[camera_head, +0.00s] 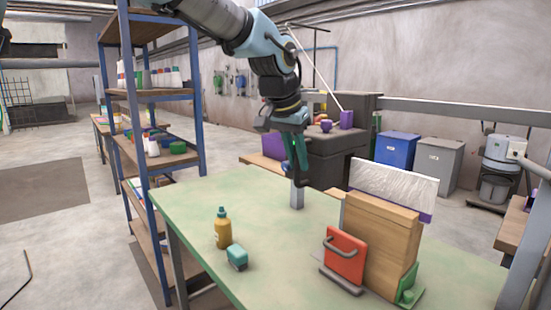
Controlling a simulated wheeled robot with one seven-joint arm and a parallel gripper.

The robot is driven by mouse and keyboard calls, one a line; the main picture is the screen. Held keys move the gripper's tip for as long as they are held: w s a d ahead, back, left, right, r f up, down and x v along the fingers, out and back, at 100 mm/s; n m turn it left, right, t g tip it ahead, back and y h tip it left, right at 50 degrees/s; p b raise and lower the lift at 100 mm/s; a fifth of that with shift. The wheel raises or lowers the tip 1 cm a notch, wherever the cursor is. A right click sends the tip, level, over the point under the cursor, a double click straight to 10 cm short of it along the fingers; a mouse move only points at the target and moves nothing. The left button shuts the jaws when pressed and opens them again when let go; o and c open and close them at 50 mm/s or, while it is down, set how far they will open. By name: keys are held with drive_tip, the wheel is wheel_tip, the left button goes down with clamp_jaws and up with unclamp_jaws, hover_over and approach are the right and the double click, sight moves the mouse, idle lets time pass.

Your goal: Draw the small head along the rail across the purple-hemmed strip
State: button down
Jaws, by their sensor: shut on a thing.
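My gripper (300,177) points down over the green table, left of the wooden block. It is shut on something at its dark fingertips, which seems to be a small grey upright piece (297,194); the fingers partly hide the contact. A whitish, crinkled translucent strip (393,183) stands along the top of the wooden block (378,245), with a purple hem (425,217) showing at its lower right edge. My gripper is left of the strip and apart from it. I cannot clearly make out the rail or tell whether the grey piece is the small head.
A red block with a grey handle (345,257) stands against the wooden block's front. A green piece (408,290) sits at its right foot. A shelf rack (152,95) rises at left.

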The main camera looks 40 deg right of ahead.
drive_tip(key=s+a+b, duration=0.1)
drive_tip(key=s+b, duration=0.3)
drive_tip(key=s, duration=2.8)
drive_tip(key=shift+a+b, duration=0.4)
drive_tip(key=shift+r, duration=0.1)
drive_tip(key=c, duration=1)
unclamp_jaws()
drive_tip(key=shift+s, duration=0.15)
drive_tip(key=shift+o, duration=1)
drive_tip(key=shift+w, duration=0.25)
drive_tip(key=v, duration=1)
drive_tip(key=shift+a+r+b, duration=0.2)
drive_tip(key=shift+r+b, duration=0.05)
drive_tip(key=shift+b, duration=0.15)
